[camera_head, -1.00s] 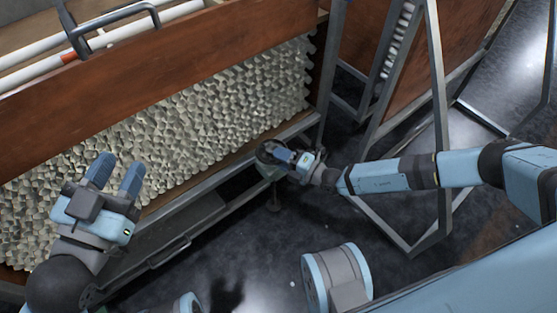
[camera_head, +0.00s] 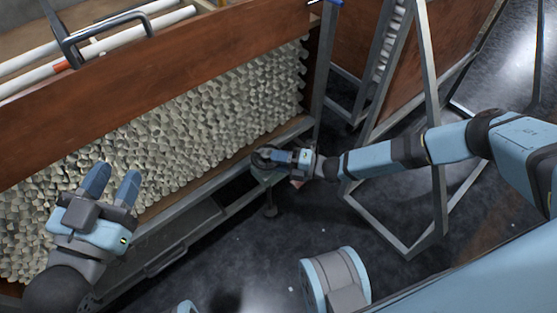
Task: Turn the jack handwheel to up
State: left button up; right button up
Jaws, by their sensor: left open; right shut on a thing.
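The jack handwheel (camera_head: 262,158) is a small dark round wheel at the lower right corner of the tubing rack's frame. My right gripper (camera_head: 273,157) is shut on the handwheel, reaching it from the right. Its fingers cover part of the wheel, so the wheel's marking cannot be read. Below the wheel a jack leg (camera_head: 270,205) with a foot stands near the floor. My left gripper (camera_head: 112,185) is open and empty, in front of the stacked tubing at the left.
A grey metal stand (camera_head: 432,130) rises close beside my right arm. Dark floor (camera_head: 240,245) lies open below the rack.

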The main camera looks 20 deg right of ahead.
jog(key=o, duration=0.9)
jog(key=shift+w+a+r, duration=0.1)
jog(key=shift+a, duration=0.05)
pick_arm(q)
jog(key=shift+a+f, duration=0.1)
jog(key=shift+a, duration=0.05)
pick_arm(e)
jog(key=shift+d, duration=0.25)
pick_arm(q)
jog(key=shift+s+d+f+n+g+p, duration=0.15)
jog(key=shift+s+d+n+g+p, duration=0.3)
jog(key=shift+n+p, duration=0.6)
pick_arm(e)
jog(key=v, duration=0.7)
pick_arm(q)
jog(key=shift+m, duration=0.25)
jog(key=shift+a, duration=0.15)
pick_arm(e)
jog(key=shift+s, duration=0.25)
